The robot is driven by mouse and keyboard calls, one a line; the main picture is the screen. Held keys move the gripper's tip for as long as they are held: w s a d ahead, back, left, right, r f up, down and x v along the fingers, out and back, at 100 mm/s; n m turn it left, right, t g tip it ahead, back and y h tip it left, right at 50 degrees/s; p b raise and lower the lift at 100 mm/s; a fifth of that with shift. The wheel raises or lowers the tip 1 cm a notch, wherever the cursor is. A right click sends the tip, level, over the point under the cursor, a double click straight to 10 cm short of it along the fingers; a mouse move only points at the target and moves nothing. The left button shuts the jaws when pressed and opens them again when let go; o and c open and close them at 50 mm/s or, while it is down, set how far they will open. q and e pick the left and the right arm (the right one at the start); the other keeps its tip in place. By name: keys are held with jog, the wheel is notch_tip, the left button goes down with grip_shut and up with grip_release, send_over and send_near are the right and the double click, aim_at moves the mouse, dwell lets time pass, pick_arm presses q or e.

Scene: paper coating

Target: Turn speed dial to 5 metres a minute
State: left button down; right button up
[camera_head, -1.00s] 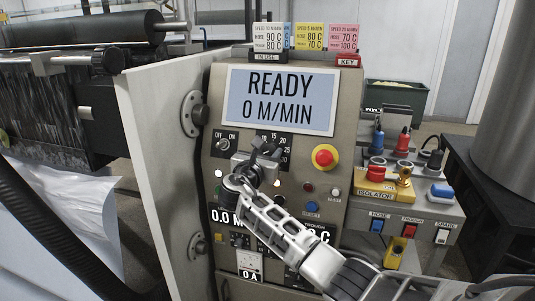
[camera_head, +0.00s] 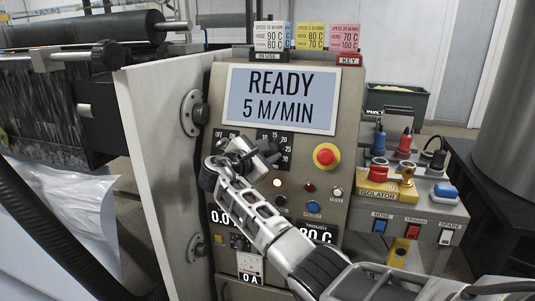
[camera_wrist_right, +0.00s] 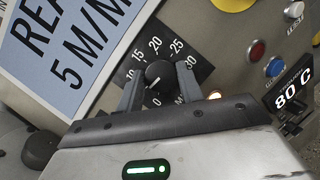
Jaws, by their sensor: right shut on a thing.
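The black speed dial (camera_wrist_right: 158,75) sits on a dark scale plate (camera_wrist_right: 194,65) with marks from 0 to 30, seen in the right wrist view. My right gripper (camera_wrist_right: 160,82) has one finger on each side of the dial and is shut on it. In the head view my right gripper (camera_head: 252,152) covers the dial and part of its scale. The display (camera_head: 280,98) on the panel reads READY, 5 M/MIN; it is cut off at the left of the wrist view (camera_wrist_right: 75,45). My left gripper is not in view.
A red emergency button on yellow (camera_head: 325,156) sits right of the scale. Small coloured buttons (camera_head: 312,207) are below it. An open cabinet door (camera_head: 165,170) stands left of the panel. An isolator box (camera_head: 385,196) with switches is at the right.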

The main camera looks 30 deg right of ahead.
jog(key=shift+f+m, duration=0.1)
jog(key=shift+m, duration=0.3)
jog(key=o, duration=1)
jog(key=shift+a, duration=0.15)
jog(key=v, duration=1.5)
jog(key=shift+a+r+b, duration=0.25)
jog(key=shift+a+b, duration=0.05)
jog(key=shift+a, duration=0.05)
